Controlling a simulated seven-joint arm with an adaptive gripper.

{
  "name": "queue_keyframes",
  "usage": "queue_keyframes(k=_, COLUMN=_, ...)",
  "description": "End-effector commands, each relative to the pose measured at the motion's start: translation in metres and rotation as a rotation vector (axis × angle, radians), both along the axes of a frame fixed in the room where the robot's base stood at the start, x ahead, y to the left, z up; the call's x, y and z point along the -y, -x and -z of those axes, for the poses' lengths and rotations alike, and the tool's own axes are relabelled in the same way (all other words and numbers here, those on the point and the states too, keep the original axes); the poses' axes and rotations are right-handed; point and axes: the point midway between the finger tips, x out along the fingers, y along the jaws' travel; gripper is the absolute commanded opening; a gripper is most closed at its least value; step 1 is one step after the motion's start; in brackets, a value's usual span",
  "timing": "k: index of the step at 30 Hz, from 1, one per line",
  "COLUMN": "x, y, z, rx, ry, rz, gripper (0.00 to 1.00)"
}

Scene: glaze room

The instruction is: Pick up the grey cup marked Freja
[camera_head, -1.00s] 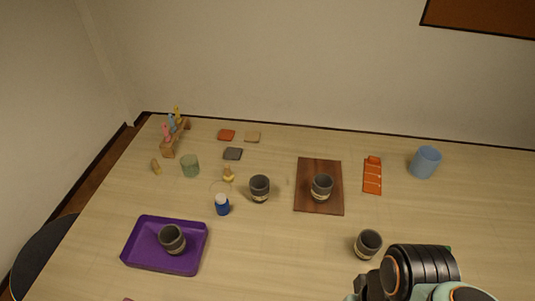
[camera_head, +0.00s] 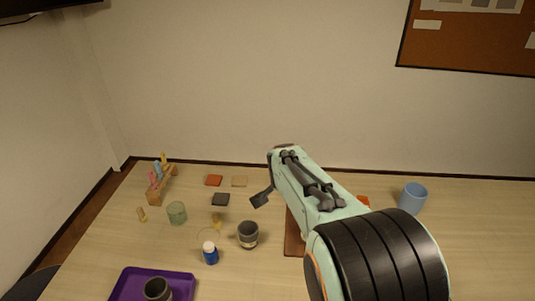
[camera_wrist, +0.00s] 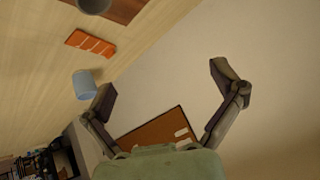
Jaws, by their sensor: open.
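Two grey cups show in the head view: one with a pale band (camera_head: 248,235) right of the blue-and-white bottle, one (camera_head: 157,289) in the purple tray (camera_head: 125,286), cut by the bottom edge. In the wrist view, a grey cup (camera_wrist: 94,4) sits by the brown board at the top edge. No name is legible on any cup, so I cannot tell which is Freja. My gripper (camera_wrist: 167,85) is open and empty in the wrist view, its fingers wide apart. In the head view my arm hides much of the board and the table's right side.
A blue cup (camera_head: 412,198) stands at the right, and an orange slotted piece (camera_wrist: 90,43) shows in the wrist view. A blue-and-white bottle (camera_head: 210,253), green cup (camera_head: 177,213), small tiles (camera_head: 220,199) and a wooden rack (camera_head: 161,186) stand left of my arm. A wall rises behind.

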Motion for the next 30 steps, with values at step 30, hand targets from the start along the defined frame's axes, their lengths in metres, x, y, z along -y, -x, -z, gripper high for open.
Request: queue_keyframes(k=30, x=-0.117, y=-0.01, z=0.217, rx=-0.189, ry=0.217, rz=-0.26, gripper=0.93)
